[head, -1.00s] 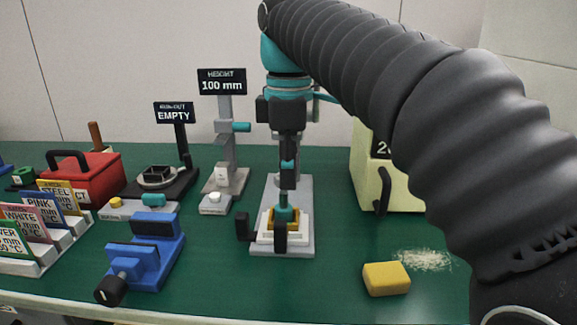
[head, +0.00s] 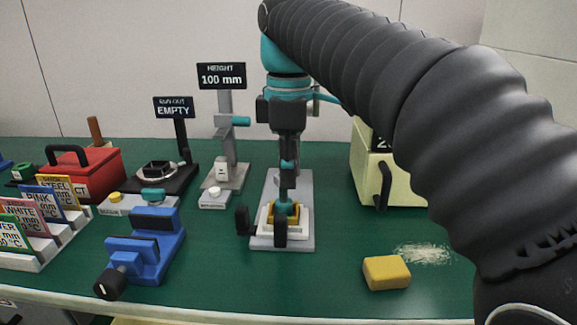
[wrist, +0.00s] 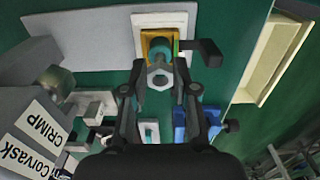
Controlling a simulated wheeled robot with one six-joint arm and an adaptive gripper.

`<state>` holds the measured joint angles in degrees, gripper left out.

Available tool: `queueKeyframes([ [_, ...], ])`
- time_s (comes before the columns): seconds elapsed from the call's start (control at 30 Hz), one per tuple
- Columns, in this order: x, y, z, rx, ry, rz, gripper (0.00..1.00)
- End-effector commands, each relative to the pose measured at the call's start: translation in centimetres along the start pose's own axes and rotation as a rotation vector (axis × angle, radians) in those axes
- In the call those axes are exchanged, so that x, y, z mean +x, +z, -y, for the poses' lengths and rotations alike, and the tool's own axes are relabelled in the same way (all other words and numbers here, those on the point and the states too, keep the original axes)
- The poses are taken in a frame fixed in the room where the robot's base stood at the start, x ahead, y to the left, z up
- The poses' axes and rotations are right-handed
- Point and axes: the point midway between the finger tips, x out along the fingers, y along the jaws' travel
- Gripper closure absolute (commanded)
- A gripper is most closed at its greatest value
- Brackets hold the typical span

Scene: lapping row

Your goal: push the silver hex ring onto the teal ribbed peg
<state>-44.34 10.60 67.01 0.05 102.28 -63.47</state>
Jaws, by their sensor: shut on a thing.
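The silver hex ring (wrist: 160,69) shows in the wrist view between the fingertips of my gripper (wrist: 161,87), which is shut on it. The teal ribbed peg (head: 284,208) stands upright in a yellow block; it also shows in the wrist view (wrist: 157,49), right behind the ring. My gripper (head: 287,190) points straight down over the peg in the head view. There, the near finger hides the ring. The ring is lined up with the peg, and teal shows in its opening. I cannot tell how far around the peg it sits.
The yellow block sits on a white plate on a grey base (head: 265,246). A black handle (head: 280,230) stands at its front left. A blue vise (head: 145,250) is at left front, a yellow sponge (head: 386,273) at right front, and a cream machine (head: 365,165) at back right.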

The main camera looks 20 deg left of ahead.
Motion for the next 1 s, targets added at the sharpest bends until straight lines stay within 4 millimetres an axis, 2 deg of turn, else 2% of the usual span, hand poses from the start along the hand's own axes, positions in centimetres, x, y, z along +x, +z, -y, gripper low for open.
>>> queueKeyframes([
  [1.0, 2.2, 0.0, 0.0, 0.000, 0.000, 0.000, 0.90],
])
